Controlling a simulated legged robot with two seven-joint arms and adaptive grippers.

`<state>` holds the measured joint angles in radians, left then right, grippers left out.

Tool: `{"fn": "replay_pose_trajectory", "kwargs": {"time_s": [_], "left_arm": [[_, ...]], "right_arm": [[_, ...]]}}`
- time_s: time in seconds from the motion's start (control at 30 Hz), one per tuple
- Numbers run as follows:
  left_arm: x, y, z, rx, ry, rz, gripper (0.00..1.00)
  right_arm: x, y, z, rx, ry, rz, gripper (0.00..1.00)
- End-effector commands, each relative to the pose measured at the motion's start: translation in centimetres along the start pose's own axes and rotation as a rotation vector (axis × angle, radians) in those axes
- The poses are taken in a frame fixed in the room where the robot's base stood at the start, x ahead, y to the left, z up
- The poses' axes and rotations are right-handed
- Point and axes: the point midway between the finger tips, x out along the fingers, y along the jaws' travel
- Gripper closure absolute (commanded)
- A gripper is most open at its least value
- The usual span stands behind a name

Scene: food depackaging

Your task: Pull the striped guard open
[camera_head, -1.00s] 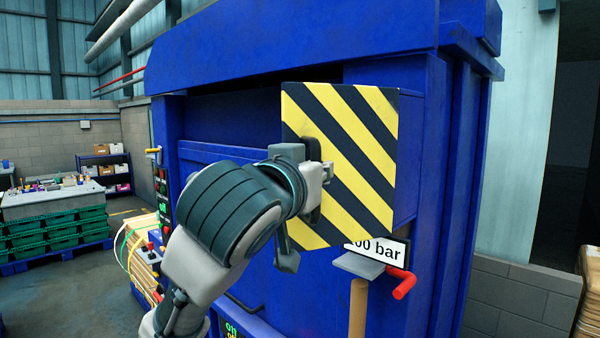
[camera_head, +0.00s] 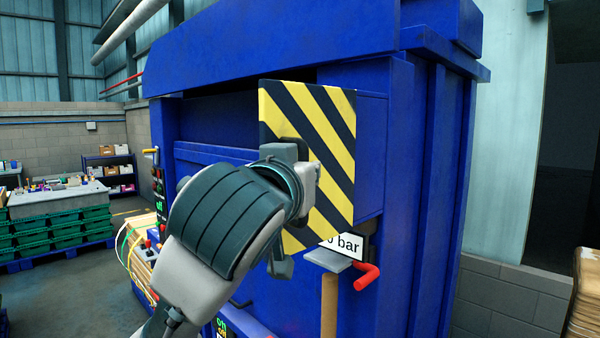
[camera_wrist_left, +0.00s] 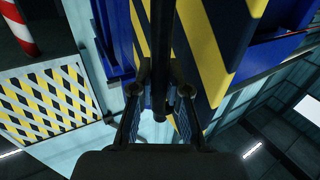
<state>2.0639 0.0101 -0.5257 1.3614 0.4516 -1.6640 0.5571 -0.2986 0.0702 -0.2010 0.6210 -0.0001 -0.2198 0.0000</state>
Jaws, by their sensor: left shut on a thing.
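The striped guard (camera_head: 325,135) is a yellow and black panel on the front of the blue machine, and it stands out at an angle from the machine's face. It also shows large in the left wrist view (camera_wrist_left: 205,50). My left gripper (camera_head: 306,185) is at the guard's face; its fingertips are largely hidden behind my wrist in the head view. In the left wrist view my left gripper (camera_wrist_left: 160,95) has its two fingers closed around a dark upright bar (camera_wrist_left: 162,40), the guard's handle, in front of the stripes. My right gripper is not in view.
The blue machine (camera_head: 425,170) fills the middle, with a dark opening behind the guard. Green crates (camera_head: 60,230) stand far left.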

Motion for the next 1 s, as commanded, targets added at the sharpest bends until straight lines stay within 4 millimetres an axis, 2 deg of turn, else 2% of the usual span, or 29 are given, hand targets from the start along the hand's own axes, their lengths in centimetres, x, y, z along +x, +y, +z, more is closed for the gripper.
{"fn": "replay_pose_trajectory", "kwargs": {"time_s": [0.2, 0.23, 0.3, 0.33, 0.6, 0.7, 0.87, 1.0], "left_arm": [[0.0, 0.1, -0.1, 0.002, 0.002, 0.002, 1.00], [0.0, 0.1, -0.1, 0.002, 0.002, 0.002, 0.80], [0.0, 0.1, -0.1, 0.002, 0.002, 0.002, 0.63], [0.0, 0.1, 0.0, 0.002, 0.001, 0.002, 0.59], [0.1, 0.1, 0.0, 0.001, 0.000, 0.001, 0.59], [-0.4, 0.1, 0.0, 0.002, 0.001, 0.002, 0.59], [-3.2, 0.2, -0.1, 0.002, 0.004, 0.003, 0.59], [-6.5, 0.2, 0.0, 0.002, 0.005, 0.003, 0.59]], "right_arm": [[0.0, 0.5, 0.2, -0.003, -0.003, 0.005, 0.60], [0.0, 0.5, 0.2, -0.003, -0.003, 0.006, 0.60], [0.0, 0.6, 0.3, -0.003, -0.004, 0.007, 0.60], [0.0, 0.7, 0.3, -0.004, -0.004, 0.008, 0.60], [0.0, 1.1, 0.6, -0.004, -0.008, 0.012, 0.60], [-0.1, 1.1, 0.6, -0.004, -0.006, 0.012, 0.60], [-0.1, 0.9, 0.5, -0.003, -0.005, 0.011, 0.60], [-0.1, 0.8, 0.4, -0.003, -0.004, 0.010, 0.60]]}}
